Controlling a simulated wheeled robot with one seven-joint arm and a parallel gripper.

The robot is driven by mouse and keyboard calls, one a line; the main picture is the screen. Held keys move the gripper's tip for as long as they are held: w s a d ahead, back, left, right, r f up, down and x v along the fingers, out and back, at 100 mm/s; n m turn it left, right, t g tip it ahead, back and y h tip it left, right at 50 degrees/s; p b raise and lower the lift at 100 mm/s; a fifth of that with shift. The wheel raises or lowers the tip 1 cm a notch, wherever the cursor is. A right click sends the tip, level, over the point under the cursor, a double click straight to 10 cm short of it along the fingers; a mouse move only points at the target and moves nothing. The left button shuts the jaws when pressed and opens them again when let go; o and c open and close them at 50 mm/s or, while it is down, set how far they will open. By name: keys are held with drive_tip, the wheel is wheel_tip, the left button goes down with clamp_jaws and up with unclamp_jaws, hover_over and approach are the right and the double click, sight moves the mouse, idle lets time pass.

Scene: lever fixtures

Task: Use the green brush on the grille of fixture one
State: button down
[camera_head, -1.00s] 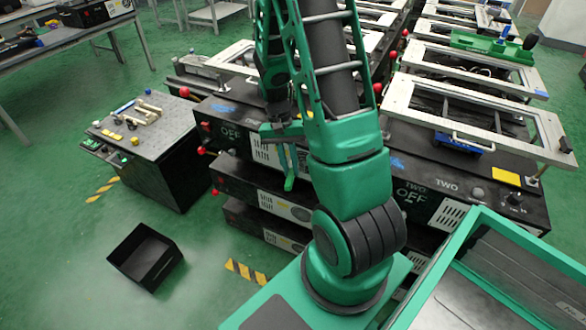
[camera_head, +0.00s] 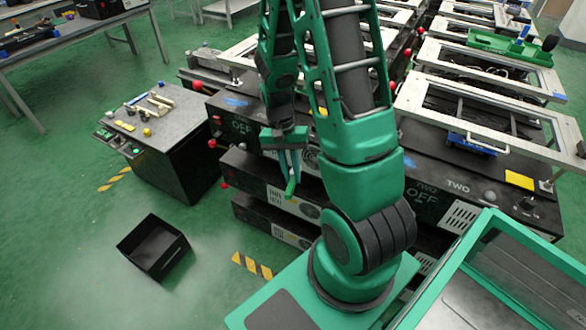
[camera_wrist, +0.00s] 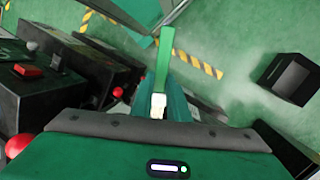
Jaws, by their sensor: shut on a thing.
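My gripper (camera_head: 291,172) is shut on the green brush (camera_head: 290,188), which points downward. In the wrist view the brush's green handle (camera_wrist: 164,60) stands up between the fingers, with a pale part (camera_wrist: 158,104) near them. A black fixture marked OFF (camera_head: 241,127), left of the one marked TWO (camera_head: 457,187), stands behind the gripper. Its name is hidden, so I cannot confirm that it is fixture one. My gripper and arm cover much of its front, including its upper grille. Contact between brush and fixture cannot be told.
Lower black units with white grilles (camera_head: 279,199) stand under that fixture. Red knobs (camera_head: 212,143) stick out at its left. A black control cabinet (camera_head: 165,150) stands further left. An open black bin (camera_head: 153,248) lies on the floor, with free floor around it.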

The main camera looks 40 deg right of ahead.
sight(289, 182)
drive_tip(key=shift+s+a, duration=0.1)
drive_tip(key=shift+a, duration=0.1)
drive_tip(key=shift+s+a, duration=0.25)
drive_tip(key=shift+a, duration=0.45)
drive_tip(key=shift+s+a, duration=0.25)
drive_tip(key=shift+a, duration=0.45)
drive_tip(key=shift+f, duration=0.1)
drive_tip(key=shift+w+d+f, duration=0.15)
drive_tip(key=shift+d+f, duration=0.2)
drive_tip(key=shift+f, duration=0.25)
drive_tip(key=shift+w+d+f, duration=0.1)
drive_tip(key=shift+d+f, duration=0.25)
drive_tip(key=shift+f, duration=0.2)
drive_tip(key=shift+w+d, duration=0.3)
drive_tip(key=shift+d, duration=0.6)
drive_tip(key=shift+w+d, duration=0.35)
drive_tip(key=shift+d, duration=0.5)
drive_tip(key=shift+w+d, duration=0.3)
drive_tip(key=shift+d, duration=0.6)
drive_tip(key=shift+w+d, duration=0.3)
drive_tip(key=shift+d, duration=0.5)
drive_tip(key=shift+s, duration=0.1)
